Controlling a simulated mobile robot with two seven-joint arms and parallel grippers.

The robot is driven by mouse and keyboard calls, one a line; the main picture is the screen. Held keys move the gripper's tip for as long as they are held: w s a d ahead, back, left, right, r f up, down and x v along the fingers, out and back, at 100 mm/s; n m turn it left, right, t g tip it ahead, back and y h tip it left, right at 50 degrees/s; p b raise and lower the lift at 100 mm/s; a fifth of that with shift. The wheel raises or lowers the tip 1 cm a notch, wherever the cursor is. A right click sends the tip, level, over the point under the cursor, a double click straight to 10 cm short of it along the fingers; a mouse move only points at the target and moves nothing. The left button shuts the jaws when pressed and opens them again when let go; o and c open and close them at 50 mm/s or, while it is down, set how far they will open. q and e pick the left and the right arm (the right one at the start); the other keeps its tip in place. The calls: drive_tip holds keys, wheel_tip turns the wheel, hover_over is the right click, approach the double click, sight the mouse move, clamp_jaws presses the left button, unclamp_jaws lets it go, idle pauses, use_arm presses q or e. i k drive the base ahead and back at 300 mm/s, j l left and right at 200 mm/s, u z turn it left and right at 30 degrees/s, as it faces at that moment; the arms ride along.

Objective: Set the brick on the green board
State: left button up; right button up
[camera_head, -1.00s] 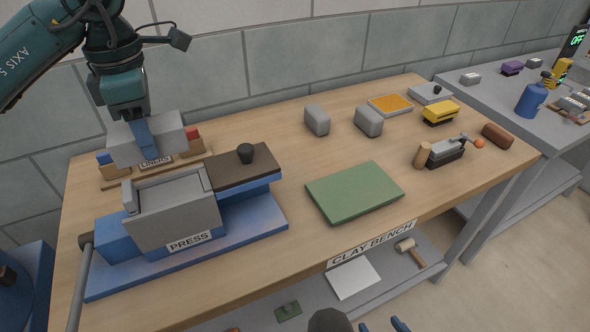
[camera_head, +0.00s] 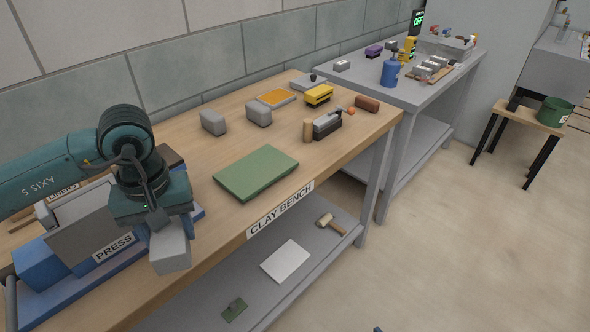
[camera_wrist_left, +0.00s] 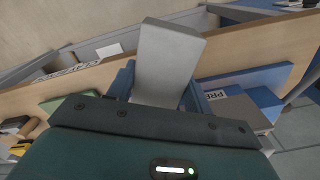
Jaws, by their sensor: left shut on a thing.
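My left gripper (camera_head: 160,220) is shut on a light grey brick (camera_head: 171,252). The brick hangs below the fingers, in front of the press and close to the bench's front edge in the head view. It also shows in the left wrist view (camera_wrist_left: 168,62), between the blue fingers. The green board (camera_head: 256,172) lies flat and bare on the bench, to the right of the gripper and apart from the brick. Part of it shows in the left wrist view (camera_wrist_left: 72,103). Of my right gripper, at most a tiny dark tip (camera_head: 377,329) shows at the bottom edge.
The blue and grey press (camera_head: 85,232) stands on the left, partly behind my arm. Two grey blocks (camera_head: 213,122) (camera_head: 259,113) stand behind the board. A wooden cylinder (camera_head: 308,130) and a grey tool (camera_head: 328,124) stand to its right. The bench (camera_head: 222,226) is clear before the board.

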sight(248, 173)
drive_tip(key=z, duration=0.4)
drive_tip(key=i+j+z, duration=0.1)
drive_tip(key=z, duration=0.25)
drive_tip(key=i+z, duration=0.1)
drive_tip(key=z, duration=0.3)
drive_tip(key=i+j+u, duration=0.4)
drive_tip(key=u, duration=0.55)
